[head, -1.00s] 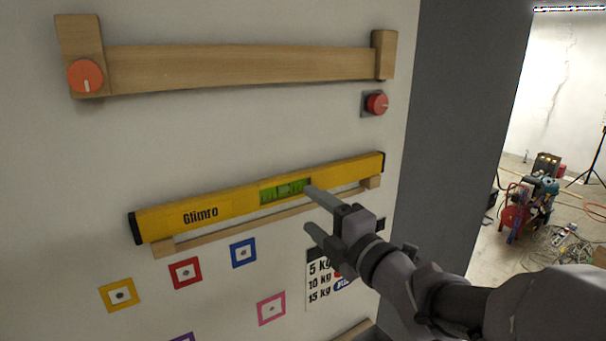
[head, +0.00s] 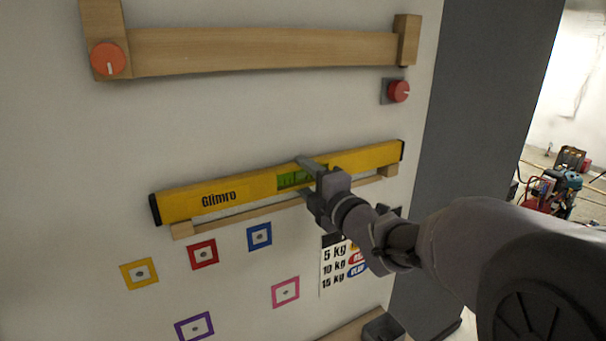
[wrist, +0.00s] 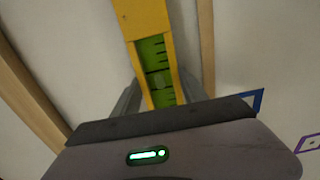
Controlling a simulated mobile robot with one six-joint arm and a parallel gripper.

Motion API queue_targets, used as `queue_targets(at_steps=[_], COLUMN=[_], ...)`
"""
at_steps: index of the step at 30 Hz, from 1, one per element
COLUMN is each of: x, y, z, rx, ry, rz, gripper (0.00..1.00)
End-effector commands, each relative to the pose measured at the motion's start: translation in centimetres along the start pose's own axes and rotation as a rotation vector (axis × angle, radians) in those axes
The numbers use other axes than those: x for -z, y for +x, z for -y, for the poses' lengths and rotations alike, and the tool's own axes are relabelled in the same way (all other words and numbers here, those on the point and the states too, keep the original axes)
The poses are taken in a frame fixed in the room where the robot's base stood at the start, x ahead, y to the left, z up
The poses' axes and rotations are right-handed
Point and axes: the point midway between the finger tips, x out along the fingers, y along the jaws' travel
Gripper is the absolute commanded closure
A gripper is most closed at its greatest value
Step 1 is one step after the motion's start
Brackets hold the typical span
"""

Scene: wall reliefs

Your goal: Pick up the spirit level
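The yellow spirit level (head: 235,193), with black end caps and a green vial window, rests along a thin wooden ledge (head: 250,213) on the white wall. My gripper (head: 303,177) is at the vial window, with one finger above the level and the other below it. In the wrist view, the level (wrist: 149,18) runs in between my gripper's fingers (wrist: 157,98), one on each side of the green vial. The fingers are apart around it. The fingertips are partly hidden, and I cannot tell whether they touch the level.
Above is a wooden bar (head: 260,50) with an orange knob (head: 108,58) at its left. A red button (head: 398,91) sits at the upper right. Coloured square frames (head: 203,254) and a weight sign (head: 343,262) are below. A dark grey bin (head: 383,327) is at the bottom.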

Motion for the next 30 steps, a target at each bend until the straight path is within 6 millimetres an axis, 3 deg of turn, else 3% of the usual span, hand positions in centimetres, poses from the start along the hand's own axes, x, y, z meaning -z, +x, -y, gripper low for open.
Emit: queue_targets(at_steps=[1, 5, 26, 30], x=[0.0, 0.0, 0.0, -0.1], y=[0.0, 0.0, 0.0, -1.1], z=[0.0, -0.1, -1.4, -1.2], rx=[-0.001, -0.001, -0.003, -0.004], ry=[0.0, 0.0, -0.001, -0.001], rz=[0.0, 0.0, 0.0, 0.001], gripper=[0.66, 0.9, 0.9, 0.9])
